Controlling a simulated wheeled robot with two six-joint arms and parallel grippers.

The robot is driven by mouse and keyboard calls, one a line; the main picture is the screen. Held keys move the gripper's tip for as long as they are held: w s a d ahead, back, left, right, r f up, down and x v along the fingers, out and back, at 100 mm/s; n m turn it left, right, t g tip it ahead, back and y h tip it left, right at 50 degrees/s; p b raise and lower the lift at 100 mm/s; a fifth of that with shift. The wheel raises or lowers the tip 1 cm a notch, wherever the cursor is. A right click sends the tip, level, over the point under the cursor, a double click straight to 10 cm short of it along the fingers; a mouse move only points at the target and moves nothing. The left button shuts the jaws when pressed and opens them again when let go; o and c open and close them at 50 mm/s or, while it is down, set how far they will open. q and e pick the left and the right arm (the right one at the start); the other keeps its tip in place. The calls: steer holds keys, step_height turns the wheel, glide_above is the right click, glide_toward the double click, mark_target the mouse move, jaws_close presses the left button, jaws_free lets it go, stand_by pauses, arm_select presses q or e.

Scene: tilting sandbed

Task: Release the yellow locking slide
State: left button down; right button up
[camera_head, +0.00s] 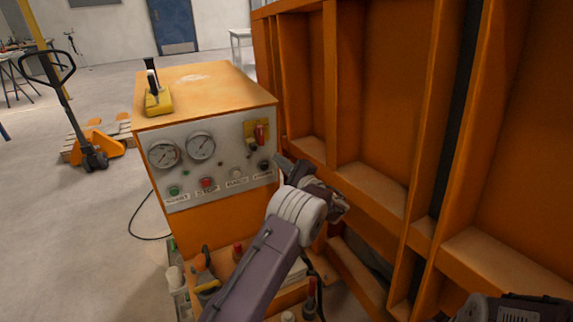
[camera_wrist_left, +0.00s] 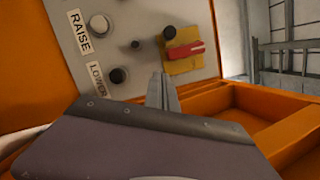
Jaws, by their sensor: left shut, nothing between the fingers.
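A yellow plate (camera_head: 248,130) with a red handle (camera_head: 261,134) is on the upper right of the grey control panel (camera_head: 222,183). A second yellow part, a block (camera_head: 157,104) with a black lever, stands on top of the orange cabinet. I cannot tell which yellow part is the slide. My left gripper (camera_head: 282,163) is shut and empty, just below and right of the plate. Its fingers (camera_wrist_left: 162,88) appear apart from it.
Two gauges (camera_head: 201,146), labelled buttons and knobs fill the panel. A tall orange ribbed frame (camera_head: 345,85) stands close on the right. Tools and bottles sit on a low shelf (camera_head: 205,285). Part of my right arm shows at bottom right.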

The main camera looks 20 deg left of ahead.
mark_target(252, 144)
arm_select(q)
steer(key=a, duration=0.1)
steer(key=s+a+r+p, duration=0.1)
steer(key=a, duration=0.1)
steer(key=a+r, duration=0.1)
steer(key=a, duration=0.1)
steer(key=shift+s+p, duration=0.15)
steer(key=shift+p, duration=0.25)
